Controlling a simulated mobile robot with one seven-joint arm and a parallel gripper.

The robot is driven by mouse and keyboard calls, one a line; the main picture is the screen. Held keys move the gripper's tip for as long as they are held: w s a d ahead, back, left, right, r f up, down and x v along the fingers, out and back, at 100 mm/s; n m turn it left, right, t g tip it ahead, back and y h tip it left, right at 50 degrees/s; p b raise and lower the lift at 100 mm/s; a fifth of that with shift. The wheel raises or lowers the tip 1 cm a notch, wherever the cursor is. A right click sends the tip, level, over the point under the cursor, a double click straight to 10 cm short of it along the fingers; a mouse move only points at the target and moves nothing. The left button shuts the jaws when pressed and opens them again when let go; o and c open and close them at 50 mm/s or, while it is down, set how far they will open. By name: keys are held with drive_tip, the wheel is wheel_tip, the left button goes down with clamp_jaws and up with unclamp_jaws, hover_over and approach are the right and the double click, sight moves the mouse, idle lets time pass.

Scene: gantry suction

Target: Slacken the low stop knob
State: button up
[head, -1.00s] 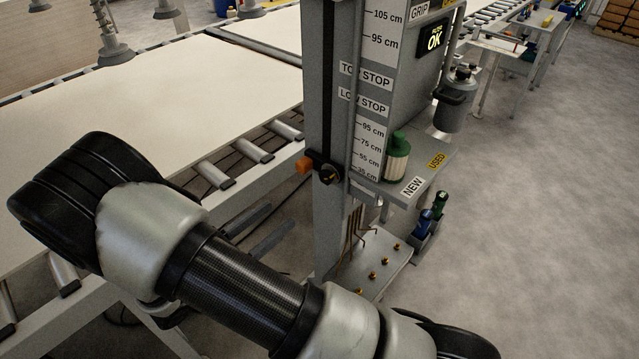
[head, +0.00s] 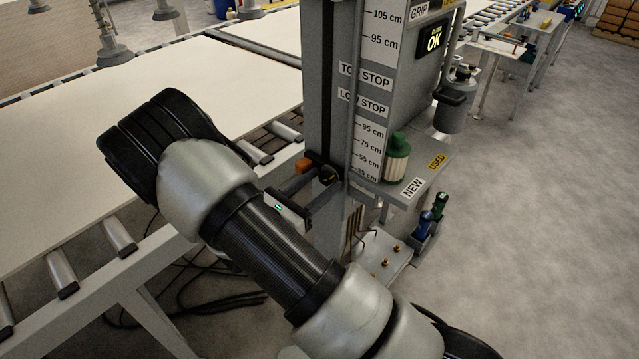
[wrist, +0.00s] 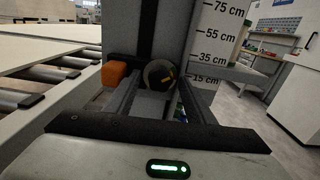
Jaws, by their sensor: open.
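The column (head: 325,90) carries a height scale (head: 369,150) and a LOW STOP label (head: 362,102). A roller conveyor (head: 120,235) runs on the left. A shelf (head: 425,165) with a green-capped bottle (head: 397,158) juts out on the right.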

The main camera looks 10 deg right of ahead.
drive_tip(key=c, duration=1.1)
drive_tip(key=shift+o, duration=0.2)
drive_tip(key=shift+r+n+p, duration=0.1)
drive_tip(key=shift+n+p, duration=0.2)
drive_tip(key=shift+p, duration=0.05)
drive_tip(key=n+p, duration=0.2)
drive_tip(key=n, duration=0.1)
drive_tip(key=shift+n+p, duration=1.1)
drive_tip(key=shift+n, duration=0.6)
drive_tip(key=o, duration=1.1)
drive_tip(key=shift+c, duration=0.2)
